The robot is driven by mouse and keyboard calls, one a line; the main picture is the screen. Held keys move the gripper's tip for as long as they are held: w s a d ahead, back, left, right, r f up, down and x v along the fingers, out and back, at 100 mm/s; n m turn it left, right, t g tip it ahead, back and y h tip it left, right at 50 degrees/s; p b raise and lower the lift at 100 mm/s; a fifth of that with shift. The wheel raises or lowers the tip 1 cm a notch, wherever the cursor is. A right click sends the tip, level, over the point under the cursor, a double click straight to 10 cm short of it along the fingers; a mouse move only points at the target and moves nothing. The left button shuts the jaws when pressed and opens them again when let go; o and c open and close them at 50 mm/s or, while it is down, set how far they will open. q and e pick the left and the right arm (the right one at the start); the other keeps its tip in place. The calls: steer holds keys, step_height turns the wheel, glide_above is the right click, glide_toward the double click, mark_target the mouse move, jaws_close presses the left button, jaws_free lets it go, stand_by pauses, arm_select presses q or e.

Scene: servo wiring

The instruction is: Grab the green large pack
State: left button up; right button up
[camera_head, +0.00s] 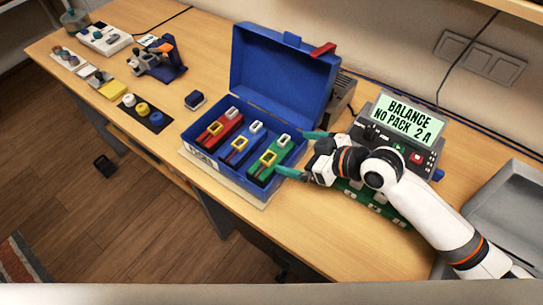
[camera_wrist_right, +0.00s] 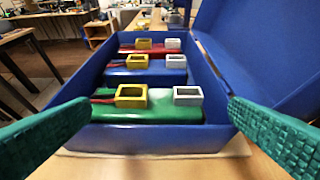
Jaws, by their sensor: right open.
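The green large pack (camera_head: 268,159) lies in the right part of an open blue case (camera_head: 296,157), beside a blue pack (camera_head: 240,147) and a red pack (camera_head: 217,131). In the right wrist view the green pack (camera_wrist_right: 165,110) is nearest, with a yellow connector and a white connector on top. My right gripper (camera_head: 302,154) is at the case's right side, its green fingers spread and empty. In the right wrist view the fingers (camera_wrist_right: 160,130) stand wide apart on either side of the case's near wall. My left gripper is not in view.
The case lid (camera_head: 278,75) stands open at the back. A device (camera_head: 400,125) reading "BALANCE NO PACK 2 A" stands to the right, with a green board (camera_head: 372,205) before it. A small dark block (camera_head: 195,99) lies left of the case. A grey tray (camera_head: 510,215) is at far right.

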mark_target(283, 155)
steer(key=shift+x, duration=0.8)
steer(key=x, duration=0.2)
steer(key=shift+w+a+p, duration=0.1)
steer(key=shift+a+p, duration=0.15)
steer(key=shift+p, duration=0.05)
steer(key=shift+w+a+f, duration=0.3)
steer(key=shift+a+f, duration=0.05)
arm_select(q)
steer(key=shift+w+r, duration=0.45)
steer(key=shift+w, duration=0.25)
arm_select(e)
steer(key=shift+s, duration=0.1)
steer(key=c, duration=1.2)
steer(key=shift+r, duration=0.2)
